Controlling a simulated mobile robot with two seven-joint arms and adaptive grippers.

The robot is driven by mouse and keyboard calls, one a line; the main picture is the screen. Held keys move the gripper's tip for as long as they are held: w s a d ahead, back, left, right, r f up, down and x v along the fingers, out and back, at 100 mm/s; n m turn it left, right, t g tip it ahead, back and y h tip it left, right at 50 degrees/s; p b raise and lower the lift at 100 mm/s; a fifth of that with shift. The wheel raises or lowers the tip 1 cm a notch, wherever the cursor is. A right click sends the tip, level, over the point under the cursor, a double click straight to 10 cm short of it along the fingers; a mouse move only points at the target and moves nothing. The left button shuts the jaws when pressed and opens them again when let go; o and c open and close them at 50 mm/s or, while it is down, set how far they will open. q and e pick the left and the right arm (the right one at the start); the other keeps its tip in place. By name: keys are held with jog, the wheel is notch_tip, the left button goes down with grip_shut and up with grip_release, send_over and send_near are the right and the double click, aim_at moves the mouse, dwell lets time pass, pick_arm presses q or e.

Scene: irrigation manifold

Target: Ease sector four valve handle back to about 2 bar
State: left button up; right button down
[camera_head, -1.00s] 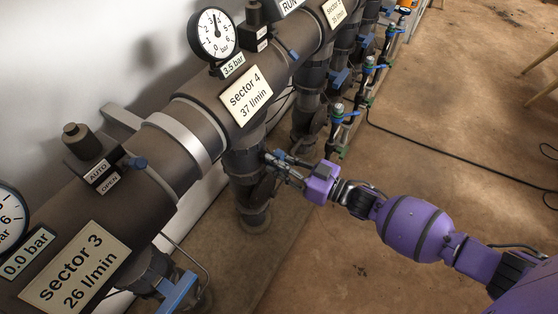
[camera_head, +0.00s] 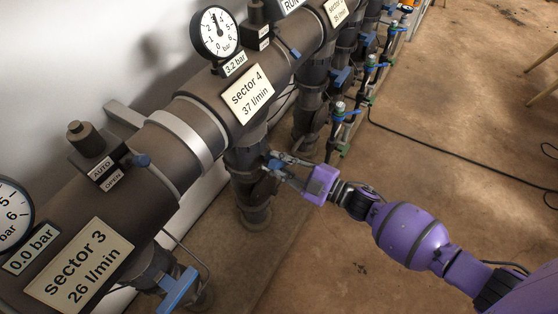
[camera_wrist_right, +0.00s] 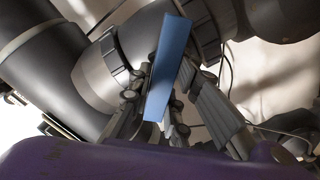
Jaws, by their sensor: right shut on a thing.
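The sector four sign (camera_head: 247,93) reads 37 l/min on the large grey pipe. Above it, the round gauge (camera_head: 214,33) has a label (camera_head: 235,64) that reads 3.2 bar. My right gripper (camera_head: 275,166) is at the vertical pipe below this sign. In the right wrist view the blue valve handle (camera_wrist_right: 170,65) stands slightly tilted between the fingers of my right gripper (camera_wrist_right: 165,108), which is shut on it. In the head view the handle is mostly hidden by the fingers. My left gripper is not in view.
The sector 3 sign (camera_head: 79,265) and another blue handle (camera_head: 178,290) are at lower left. More pipes and blue handles (camera_head: 340,77) stand behind my right gripper. A black cable (camera_head: 440,146) lies on the brown floor, which is otherwise largely clear at right.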

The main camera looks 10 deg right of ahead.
jog(key=shift+s+a+f+n, duration=0.1)
jog(key=shift+f+n, duration=0.1)
jog(key=shift+n, duration=0.5)
jog(key=c, duration=1.6)
grip_release()
jog(key=shift+c, duration=0.2)
jog(key=v, duration=1.2)
jog(key=shift+r, duration=0.1)
dwell(0.9)
